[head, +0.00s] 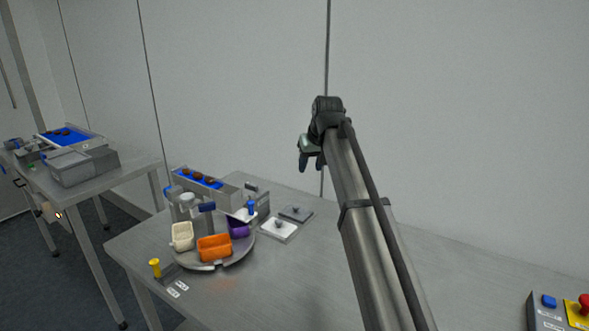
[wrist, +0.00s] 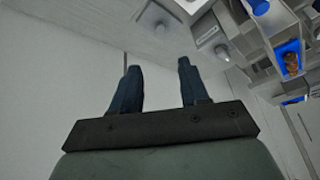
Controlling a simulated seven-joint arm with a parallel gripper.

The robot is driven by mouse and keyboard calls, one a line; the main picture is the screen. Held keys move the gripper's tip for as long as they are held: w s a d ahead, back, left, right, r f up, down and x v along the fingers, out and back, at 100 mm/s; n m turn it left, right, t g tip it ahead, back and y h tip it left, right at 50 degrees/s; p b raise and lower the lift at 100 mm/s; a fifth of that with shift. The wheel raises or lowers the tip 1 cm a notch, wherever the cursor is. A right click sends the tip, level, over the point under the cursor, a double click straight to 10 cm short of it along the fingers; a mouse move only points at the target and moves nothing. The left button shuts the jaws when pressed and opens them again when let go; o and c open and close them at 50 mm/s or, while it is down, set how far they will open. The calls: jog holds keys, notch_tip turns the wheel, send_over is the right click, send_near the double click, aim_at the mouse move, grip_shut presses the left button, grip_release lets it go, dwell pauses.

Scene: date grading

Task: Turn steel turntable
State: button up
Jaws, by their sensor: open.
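The steel turntable (head: 210,266) is a round grey disc near the left end of the steel table in the head view. It carries a cream bin (head: 182,237), an orange bin (head: 214,248) and a purple bin (head: 239,228). My gripper (head: 310,165) hangs above and to the right of the turntable, well apart from it, over the back part of the table. In the wrist view my gripper (wrist: 160,85) has its two dark fingers apart with nothing between them. The turntable cannot be made out for sure in the wrist view.
A conveyor (head: 205,183) with dates on a blue belt stands behind the turntable. Two small plates with knobs, one white (head: 279,230) and one dark (head: 296,212), lie to its right. A control box (head: 560,312) sits far right.

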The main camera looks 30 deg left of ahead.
notch_tip(320, 180, up, 4)
jog(key=n+g+h, duration=0.3)
jog(key=n+h, duration=0.1)
jog(key=n, duration=1.5)
send_over(207, 204)
notch_tip(207, 204, down, 14)
jog(key=shift+a, duration=0.1)
jog(key=shift+c, duration=0.2)
grip_shut()
